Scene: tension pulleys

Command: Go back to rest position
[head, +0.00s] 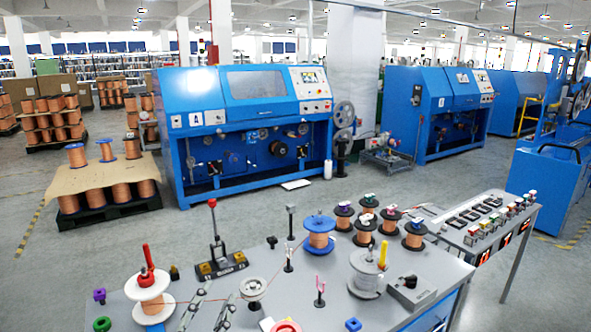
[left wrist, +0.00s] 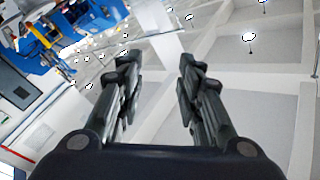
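My left gripper (head: 216,294) shows at the bottom of the head view, over the front of the grey worktable (head: 325,266). Its two fingers point away from me, just left of a pale pulley wheel (head: 253,287). The left gripper is open and empty. My right gripper is in neither view.
On the worktable, a white spool (head: 152,297) with a red rod stands left, a toggle clamp (head: 217,252) behind, and a blue-topped copper spool (head: 319,238) mid-table. A grey spool (head: 367,272) with a yellow rod and several copper spools (head: 364,229) stand right. Blue machines (head: 245,120) stand beyond.

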